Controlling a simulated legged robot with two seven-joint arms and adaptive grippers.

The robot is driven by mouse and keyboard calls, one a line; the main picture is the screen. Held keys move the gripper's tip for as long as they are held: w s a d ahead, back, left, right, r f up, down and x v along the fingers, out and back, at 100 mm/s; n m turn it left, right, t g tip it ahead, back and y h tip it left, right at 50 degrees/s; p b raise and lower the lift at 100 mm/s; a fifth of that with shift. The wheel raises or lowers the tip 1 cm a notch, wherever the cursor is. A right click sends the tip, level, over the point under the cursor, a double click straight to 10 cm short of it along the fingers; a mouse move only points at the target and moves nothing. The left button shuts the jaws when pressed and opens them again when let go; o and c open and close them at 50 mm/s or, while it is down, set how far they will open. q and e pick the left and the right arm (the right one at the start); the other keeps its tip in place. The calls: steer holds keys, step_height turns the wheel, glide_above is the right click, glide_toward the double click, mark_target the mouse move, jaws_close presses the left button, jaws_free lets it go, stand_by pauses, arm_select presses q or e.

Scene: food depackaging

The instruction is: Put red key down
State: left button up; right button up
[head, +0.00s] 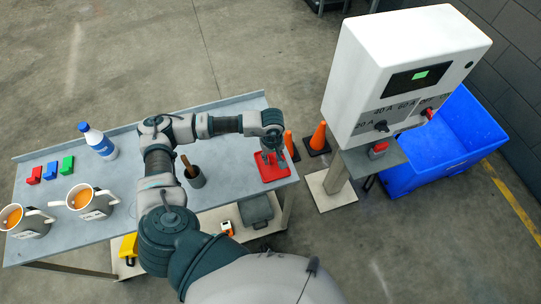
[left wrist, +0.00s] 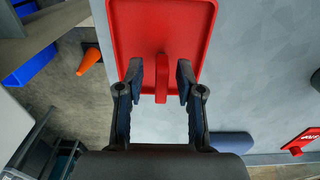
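The red key (left wrist: 161,85) shows in the left wrist view as a narrow red bar at the red tray (left wrist: 190,20). The tray (head: 270,177) lies at the right end of the table in the head view. My left gripper (head: 273,157) points down over the tray. In the left wrist view its two fingers (left wrist: 160,72) stand apart, one on each side of the key, with a visible gap on both sides. In the head view the gripper hides the key. My right gripper is not in view.
Cones (head: 319,137), a white control box (head: 395,75) and a blue bin (head: 440,140) stand to the right.

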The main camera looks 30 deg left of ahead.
mark_target(271, 156)
arm_select(q)
steer(key=shift+d+r, duration=0.25)
steer(key=shift+r, duration=0.2)
step_height(271, 156, up, 11)
steer(key=b, duration=0.1)
steer(key=shift+a, duration=0.15)
steer(key=shift+a+r, duration=0.1)
